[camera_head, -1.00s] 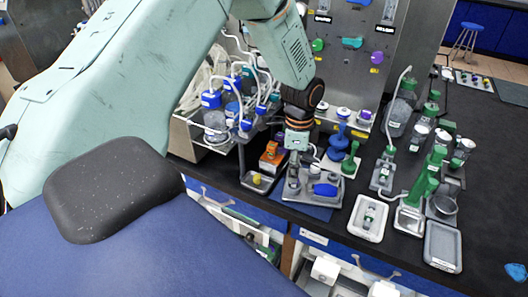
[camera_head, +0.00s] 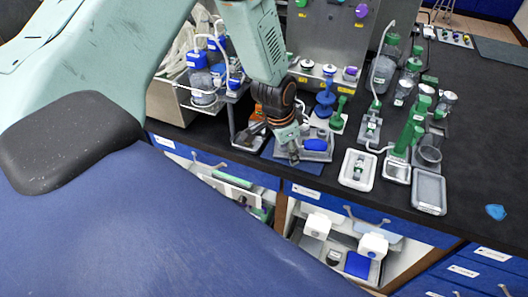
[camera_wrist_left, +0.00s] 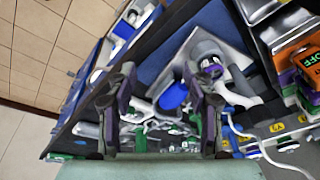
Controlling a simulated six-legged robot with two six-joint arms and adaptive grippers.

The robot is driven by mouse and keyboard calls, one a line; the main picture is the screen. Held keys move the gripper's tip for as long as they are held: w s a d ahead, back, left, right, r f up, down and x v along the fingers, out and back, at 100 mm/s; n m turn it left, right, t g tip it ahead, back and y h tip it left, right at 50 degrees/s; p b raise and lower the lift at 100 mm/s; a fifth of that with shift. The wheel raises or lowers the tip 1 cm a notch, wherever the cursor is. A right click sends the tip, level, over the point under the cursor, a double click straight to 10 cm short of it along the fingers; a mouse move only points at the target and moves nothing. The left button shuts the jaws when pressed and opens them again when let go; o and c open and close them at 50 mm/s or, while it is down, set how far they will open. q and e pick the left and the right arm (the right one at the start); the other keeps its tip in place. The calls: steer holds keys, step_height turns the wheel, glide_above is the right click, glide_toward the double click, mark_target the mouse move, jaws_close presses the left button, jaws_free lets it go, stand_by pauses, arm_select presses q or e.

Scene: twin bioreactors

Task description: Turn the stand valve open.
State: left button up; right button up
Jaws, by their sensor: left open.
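The stand valve appears as a grey stand with a blue oval handle (camera_head: 316,145) near the bench's front edge. In the left wrist view, the blue handle (camera_wrist_left: 173,96) lies between my spread fingers, beside a curved grey pipe fitting on a pale plate (camera_wrist_left: 180,58). My left gripper (camera_head: 291,155) points down at the left part of this stand, left of the blue handle. In the left wrist view my left gripper (camera_wrist_left: 160,82) is open and empty. I cannot tell whether a finger touches the stand. My right gripper is not in view.
An orange device (camera_head: 257,130) is close left of my gripper; its OFF label (camera_wrist_left: 309,62) shows in the left wrist view. A blue knobbed valve (camera_head: 325,98) stands behind. White-rimmed trays (camera_head: 358,169) and green-handled fittings (camera_head: 408,138) stand to the right. Open bench lies farther right.

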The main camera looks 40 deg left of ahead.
arm_select(q)
steer(key=s+d+f+n+b, duration=0.4)
steer(key=s+f+n+b, duration=0.2)
steer(key=s+f, duration=0.9)
steer(key=shift+s+d+b, duration=0.2)
steer(key=shift+s+b, duration=0.25)
steer(key=shift+b, duration=0.25)
steer(key=shift+f, duration=0.2)
